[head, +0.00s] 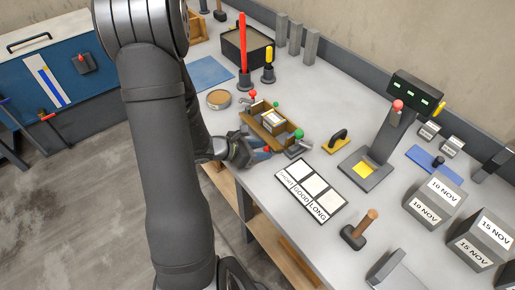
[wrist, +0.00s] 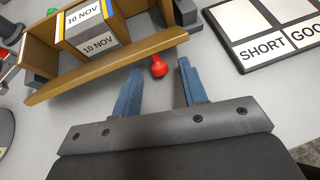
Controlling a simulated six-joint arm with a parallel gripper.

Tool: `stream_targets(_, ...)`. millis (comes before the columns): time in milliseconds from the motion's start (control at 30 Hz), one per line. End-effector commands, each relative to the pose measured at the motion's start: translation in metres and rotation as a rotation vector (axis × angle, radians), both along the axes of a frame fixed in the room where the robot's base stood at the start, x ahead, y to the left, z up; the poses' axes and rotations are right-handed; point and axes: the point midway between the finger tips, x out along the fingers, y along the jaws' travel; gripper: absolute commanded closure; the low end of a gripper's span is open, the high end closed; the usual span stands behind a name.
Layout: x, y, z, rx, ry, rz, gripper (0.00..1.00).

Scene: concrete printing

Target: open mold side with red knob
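The wooden mold (head: 262,129) sits on the bench and holds a grey block (wrist: 95,33) labelled 10 NOV. Its near side is a long wooden wall (wrist: 105,69) in the wrist view. A red knob (wrist: 158,66) stands out from this wall near its right part; it also shows in the head view (head: 267,149). My gripper (wrist: 159,70) is open, its two blue fingers pointing at the wall. The knob lies between the fingertips with gaps on both sides. In the head view my gripper (head: 257,151) is beside the mold, partly hidden by my arm.
A green-knobbed clamp (head: 299,136) stands at the mold's right end, and another red knob (head: 253,93) is at its far left. A SHORT/GOOD/LONG board (head: 311,190) lies to the right. A round tan dish (head: 219,99) is to the left.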

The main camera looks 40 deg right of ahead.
Motion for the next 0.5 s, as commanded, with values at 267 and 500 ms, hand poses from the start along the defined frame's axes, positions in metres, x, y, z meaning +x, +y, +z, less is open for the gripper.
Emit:
stream_targets(267,0.005,0.020,0.013,-0.002,-0.003,0.004,0.61)
stream_targets(500,0.013,0.059,0.035,-0.002,-0.004,0.006,0.61)
